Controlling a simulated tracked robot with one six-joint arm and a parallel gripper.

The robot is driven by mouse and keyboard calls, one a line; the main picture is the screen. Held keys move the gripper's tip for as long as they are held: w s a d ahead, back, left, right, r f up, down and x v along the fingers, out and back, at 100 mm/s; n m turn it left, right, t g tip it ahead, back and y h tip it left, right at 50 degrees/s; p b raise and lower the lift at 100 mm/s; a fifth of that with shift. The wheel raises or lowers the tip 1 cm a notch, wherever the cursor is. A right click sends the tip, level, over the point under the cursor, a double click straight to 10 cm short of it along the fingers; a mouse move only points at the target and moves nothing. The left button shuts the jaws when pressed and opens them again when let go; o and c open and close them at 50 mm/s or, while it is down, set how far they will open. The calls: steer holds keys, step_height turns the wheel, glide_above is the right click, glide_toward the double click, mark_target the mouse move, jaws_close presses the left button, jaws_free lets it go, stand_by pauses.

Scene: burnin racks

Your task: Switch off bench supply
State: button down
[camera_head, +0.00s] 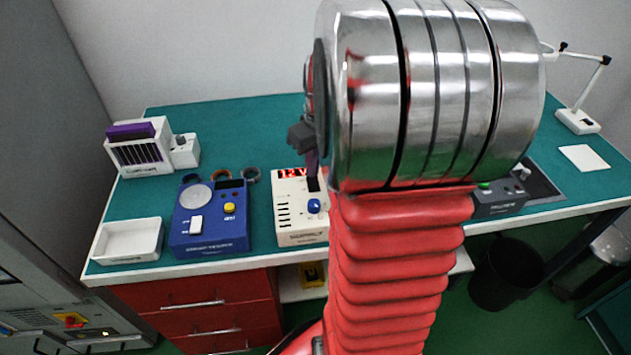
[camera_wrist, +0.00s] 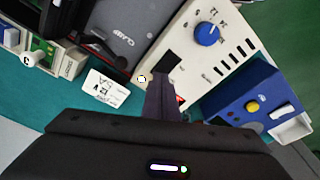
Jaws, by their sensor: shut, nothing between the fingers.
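The bench supply (camera_head: 287,238) is a cream box on the teal bench with a lit red "12 V" display (camera_head: 291,174) and a blue knob (camera_head: 313,206). Its right side is hidden behind my arm in the head view. In the wrist view the supply (camera_wrist: 195,60) shows the blue knob (camera_wrist: 207,34) and a dark rectangular part (camera_wrist: 172,62), perhaps the switch. My gripper (camera_wrist: 161,78) is shut and empty, its tips just beside that dark part; I cannot tell if they touch. The gripper (camera_head: 312,172) also shows over the supply's back in the head view. The fingers partly cover the red display.
A blue tester (camera_head: 210,238) stands left of the supply, with a white tray (camera_head: 127,240) and a purple-topped rack (camera_head: 140,150) farther left. A dark device marked CLAMP (camera_wrist: 125,30) and a white label card (camera_wrist: 107,88) lie close by. Red drawers (camera_head: 200,310) are below.

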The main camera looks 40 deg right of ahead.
steer(key=shift+f, duration=0.55)
stand_by(0.4)
steer(key=shift+r, duration=0.15)
step_height(320, 180, up, 7)
stand_by(1.1)
stand_by(0.6)
